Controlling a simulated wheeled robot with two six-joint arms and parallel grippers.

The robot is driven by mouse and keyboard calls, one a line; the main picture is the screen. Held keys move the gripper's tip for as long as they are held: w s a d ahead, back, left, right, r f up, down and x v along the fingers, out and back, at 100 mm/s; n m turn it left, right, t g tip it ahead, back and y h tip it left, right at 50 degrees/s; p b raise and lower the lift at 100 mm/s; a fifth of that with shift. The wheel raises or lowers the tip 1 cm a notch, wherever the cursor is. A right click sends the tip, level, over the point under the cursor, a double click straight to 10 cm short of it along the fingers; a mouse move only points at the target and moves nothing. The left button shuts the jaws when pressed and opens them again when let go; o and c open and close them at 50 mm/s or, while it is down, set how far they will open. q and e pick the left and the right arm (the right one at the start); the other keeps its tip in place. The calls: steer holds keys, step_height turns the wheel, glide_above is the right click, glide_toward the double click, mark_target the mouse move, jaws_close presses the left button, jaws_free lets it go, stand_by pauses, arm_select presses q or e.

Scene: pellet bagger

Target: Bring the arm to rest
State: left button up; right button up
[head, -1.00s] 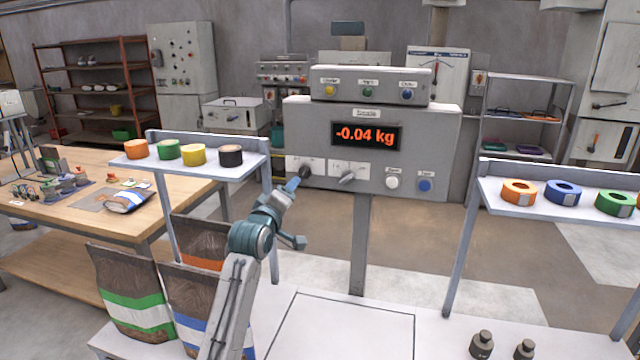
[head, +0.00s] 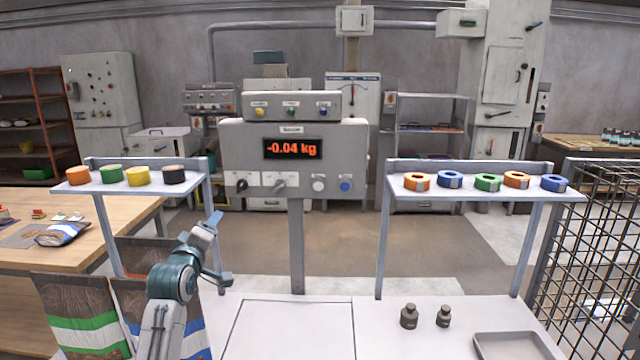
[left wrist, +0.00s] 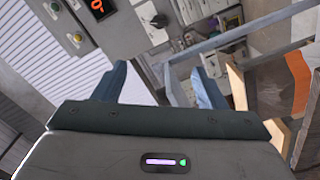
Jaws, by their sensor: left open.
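My left gripper (head: 215,250) is raised in the air in the head view, in front of the left shelf's right post and left of the scale panel's column. It is empty and touches nothing that I can see. In the left wrist view its two blue-grey fingers (left wrist: 160,88) stand wide apart with nothing between them. The scale panel (head: 293,160) shows -0.04 kg on its red display, and part of it shows at the upper left of the left wrist view. My right gripper is not in view.
Left shelf (head: 130,186) holds several coloured rolls; right shelf (head: 560,197) holds several tape rolls. Bags (head: 85,325) stand below the left shelf. Two weights (head: 409,316) and a grey tray (head: 515,346) are at the right. The weighing plate (head: 290,330) is bare. A wire cage (head: 590,250) stands far right.

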arm_select(q)
steer(key=s+f+m+g, duration=0.65)
steer(key=s+f, duration=1.25)
steer(key=f, duration=0.4)
steer(key=s+a+f+m+g+y, duration=0.1)
steer(key=s+f+m+g, duration=0.3)
steer(key=s, duration=1.2)
steer(key=s+f+m+g, duration=0.2)
steer(key=s+f+g, duration=0.3)
steer(key=s, duration=1.1)
step_height(320, 180, down, 33)
steer(key=s+a, duration=0.1)
steer(key=a, duration=0.2)
steer(key=s+a+f+g, duration=0.1)
steer(key=s+f, duration=1.6)
steer(key=s, duration=0.1)
steer(key=shift+n, duration=0.35)
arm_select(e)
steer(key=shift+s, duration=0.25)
